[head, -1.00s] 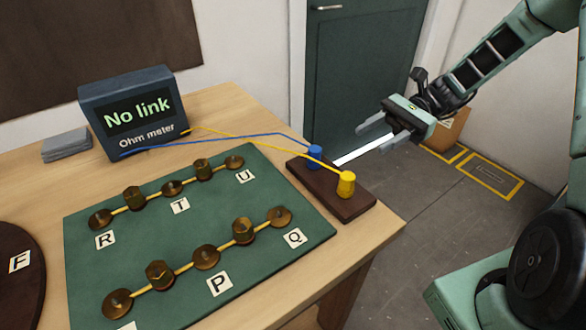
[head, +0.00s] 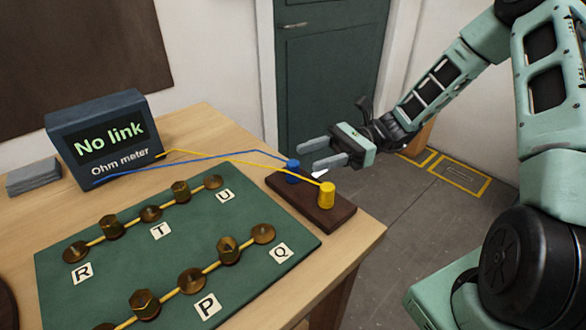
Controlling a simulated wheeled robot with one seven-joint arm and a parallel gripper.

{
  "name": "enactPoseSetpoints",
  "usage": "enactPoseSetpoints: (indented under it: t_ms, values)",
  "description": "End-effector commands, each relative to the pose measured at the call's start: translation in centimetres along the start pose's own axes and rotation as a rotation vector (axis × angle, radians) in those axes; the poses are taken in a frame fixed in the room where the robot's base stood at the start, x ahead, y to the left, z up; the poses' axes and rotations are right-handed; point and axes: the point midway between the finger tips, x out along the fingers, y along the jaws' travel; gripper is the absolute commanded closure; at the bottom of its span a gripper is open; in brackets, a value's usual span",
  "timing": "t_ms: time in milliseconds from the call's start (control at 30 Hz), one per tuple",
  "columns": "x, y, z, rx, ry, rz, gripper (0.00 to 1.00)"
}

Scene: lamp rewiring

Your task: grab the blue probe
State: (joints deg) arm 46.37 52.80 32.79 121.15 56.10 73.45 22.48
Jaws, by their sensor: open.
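The blue probe (head: 292,172) stands upright on a dark brown wooden block at the table's right side. A blue wire runs from it to the ohm meter. The yellow probe (head: 327,195) stands on the same block, nearer the front. My gripper (head: 308,156) is open, its two grey fingers pointing left. The fingertips are close to the blue probe, just right of it in the picture. I cannot tell whether they touch it or how high they are above the block. Nothing shows between the fingers.
The ohm meter (head: 108,138) reads "No link". A green board (head: 180,240) with brass posts and lettered tags lies left of the dark block (head: 340,212). A yellow wire (head: 232,161) runs above the table. Grey cloths (head: 34,177) lie at the left. Floor is open to the right.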

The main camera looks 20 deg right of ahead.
Motion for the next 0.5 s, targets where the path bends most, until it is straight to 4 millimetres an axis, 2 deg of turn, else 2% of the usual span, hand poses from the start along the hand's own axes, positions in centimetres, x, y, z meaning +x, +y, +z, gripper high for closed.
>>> enactPoseSetpoints:
  t_ms: [167,400,500]
  values:
    - [1.5,0.2,0.1,0.002,-0.002,0.003,0.52]
    - [4.8,0.3,0.0,0.001,-0.001,0.003,0.52]
    - [5.4,0.2,0.0,0.001,-0.002,0.001,0.52]
